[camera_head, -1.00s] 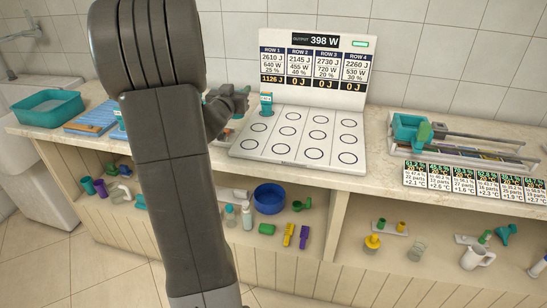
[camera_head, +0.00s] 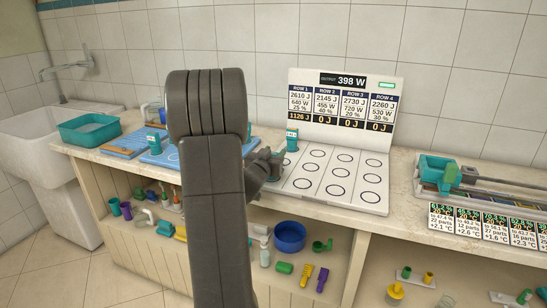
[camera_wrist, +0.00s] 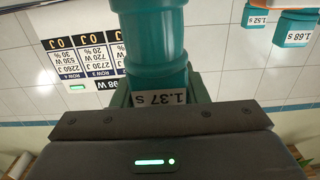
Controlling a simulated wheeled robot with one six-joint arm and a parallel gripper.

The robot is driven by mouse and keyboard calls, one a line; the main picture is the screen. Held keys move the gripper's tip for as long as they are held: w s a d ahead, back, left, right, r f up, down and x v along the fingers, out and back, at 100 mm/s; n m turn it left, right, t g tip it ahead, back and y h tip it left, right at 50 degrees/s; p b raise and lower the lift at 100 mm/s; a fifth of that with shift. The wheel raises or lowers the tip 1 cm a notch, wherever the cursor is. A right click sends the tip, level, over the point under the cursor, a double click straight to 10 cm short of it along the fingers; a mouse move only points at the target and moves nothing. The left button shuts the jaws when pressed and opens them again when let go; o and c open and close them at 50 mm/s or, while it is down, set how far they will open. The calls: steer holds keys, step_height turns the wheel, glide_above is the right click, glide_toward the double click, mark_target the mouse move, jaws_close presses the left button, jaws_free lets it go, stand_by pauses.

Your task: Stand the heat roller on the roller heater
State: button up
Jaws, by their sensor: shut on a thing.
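The roller heater (camera_head: 320,186) is a white plate with rows of black circles and an upright display panel (camera_head: 345,82) behind it. One teal roller (camera_head: 292,140) stands upright at its back left, under Row 1. My gripper (camera_head: 265,165) is at the heater's left edge, partly hidden by my arm. In the wrist view it is shut on a teal heat roller (camera_wrist: 155,45) labelled 1.37 s. The held roller's far end runs out of that view. In the head view I cannot clearly make out the held roller.
A blue mat (camera_head: 165,158) with another teal roller (camera_head: 153,143) lies left of my arm. A teal basin (camera_head: 88,128) stands further left. A rail device with a teal block (camera_head: 437,170) is at right. Other labelled teal rollers (camera_wrist: 293,28) show in the wrist view.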

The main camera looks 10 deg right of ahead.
steer(key=shift+f, duration=0.1)
steer(key=shift+f, duration=0.15)
steer(key=o, duration=1)
steer(key=shift+r, duration=0.2)
steer(key=v, duration=1.2)
